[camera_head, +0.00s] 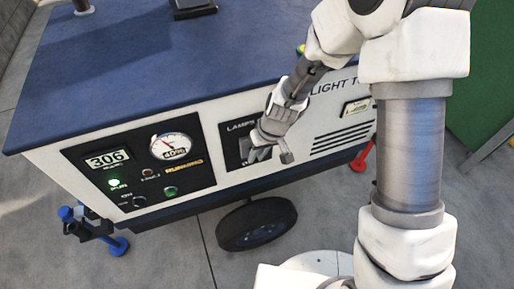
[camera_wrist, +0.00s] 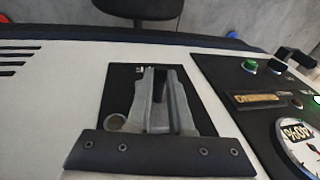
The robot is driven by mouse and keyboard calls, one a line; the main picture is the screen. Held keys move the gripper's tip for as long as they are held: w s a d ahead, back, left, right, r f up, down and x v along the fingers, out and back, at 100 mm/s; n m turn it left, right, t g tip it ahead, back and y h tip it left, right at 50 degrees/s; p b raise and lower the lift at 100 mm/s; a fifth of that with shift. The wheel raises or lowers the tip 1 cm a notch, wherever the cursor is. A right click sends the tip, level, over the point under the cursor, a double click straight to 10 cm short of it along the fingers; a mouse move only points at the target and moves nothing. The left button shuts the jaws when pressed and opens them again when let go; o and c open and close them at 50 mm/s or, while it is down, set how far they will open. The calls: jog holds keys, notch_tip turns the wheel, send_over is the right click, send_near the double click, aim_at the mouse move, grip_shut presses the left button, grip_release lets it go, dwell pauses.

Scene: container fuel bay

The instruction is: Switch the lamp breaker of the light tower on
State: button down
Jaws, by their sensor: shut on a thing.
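The light tower (camera_head: 330,106) is a white cabinet with a dark blue top. Its front carries a black panel marked LAMPS (camera_head: 229,140); the same panel (camera_wrist: 120,80) shows upside down in the wrist view. My gripper (camera_head: 262,150) is at this panel and covers most of it in the head view. In the wrist view my gripper's grey fingers (camera_wrist: 162,100) are close together over the panel, with the dark breaker lever (camera_wrist: 160,86) between them. The fingers hide much of the lever, and I cannot read its position. A round pale fitting (camera_wrist: 115,122) sits beside the fingers.
Left of the lamp panel is a control panel (camera_head: 125,165) with a 306 display, a gauge reading 40%, a lit green RUN light (camera_head: 114,183) and a green button. Vent slots (camera_head: 342,138) lie to the right. A wheel (camera_head: 256,224) stands below.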

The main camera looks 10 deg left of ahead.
jog(key=shift+w+a+r+g+p, duration=0.15)
jog(key=shift+r+g+p, duration=0.2)
jog(key=shift+p, duration=0.3)
jog(key=shift+f, duration=0.1)
jog(key=c, duration=0.8)
grip_release()
jog(key=p+v, duration=0.3)
jog(key=v, duration=1.4)
jog(key=shift+r+p, duration=0.25)
jog(key=shift+p, duration=0.15)
jog(key=shift+a, duration=0.15)
